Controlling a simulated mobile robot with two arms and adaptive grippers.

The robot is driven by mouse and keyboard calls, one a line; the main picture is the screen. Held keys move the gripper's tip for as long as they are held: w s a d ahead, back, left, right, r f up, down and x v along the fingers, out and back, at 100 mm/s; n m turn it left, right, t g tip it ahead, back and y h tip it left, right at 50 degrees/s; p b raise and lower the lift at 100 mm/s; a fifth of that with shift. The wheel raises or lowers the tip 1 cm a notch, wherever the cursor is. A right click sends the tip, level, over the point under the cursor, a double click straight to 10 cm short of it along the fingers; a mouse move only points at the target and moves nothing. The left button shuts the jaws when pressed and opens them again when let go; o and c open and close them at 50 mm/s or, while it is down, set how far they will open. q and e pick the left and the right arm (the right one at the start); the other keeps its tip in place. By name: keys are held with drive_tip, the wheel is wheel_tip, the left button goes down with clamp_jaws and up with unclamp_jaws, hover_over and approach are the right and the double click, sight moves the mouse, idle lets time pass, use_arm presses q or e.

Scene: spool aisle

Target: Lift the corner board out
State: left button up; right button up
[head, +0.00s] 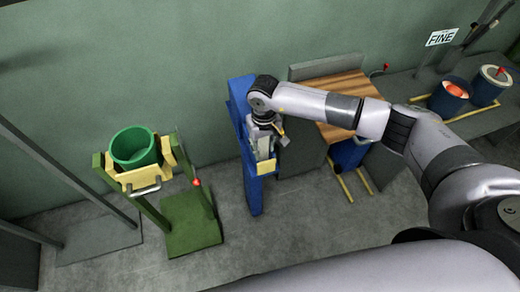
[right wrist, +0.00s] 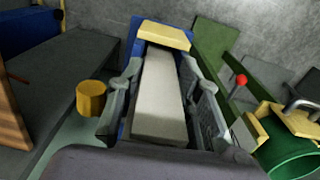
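The pale, long corner board (right wrist: 160,95) runs lengthwise between the fingers of my right gripper (right wrist: 162,68) in the right wrist view. One finger lies along each side, very close to the board; I cannot tell whether they press on it. A yellow band (right wrist: 165,36) crosses the blue stand beyond it. In the head view my right gripper (head: 264,136) is over the blue stand (head: 240,95), with the yellow band (head: 266,167) just below. The arm and gripper hide most of the board there. My left gripper is not in view.
A green stand (head: 192,222) with a green bucket (head: 134,148) in a yellow cradle is to the left. A wood-topped bench (head: 340,88) is close on the right. Two cans, one dark (head: 448,97) and one pale-topped (head: 492,82), stand farther right. Grey floor lies in front.

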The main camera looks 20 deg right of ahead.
drive_tip(key=c, duration=0.5)
drive_tip(key=shift+w+r+p, duration=0.1)
drive_tip(key=shift+r+p, duration=0.45)
drive_tip(key=shift+r, duration=0.45)
drive_tip(key=shift+c, duration=0.2)
drive_tip(key=shift+r+p, duration=2.1)
drive_tip(key=shift+r, duration=2.95)
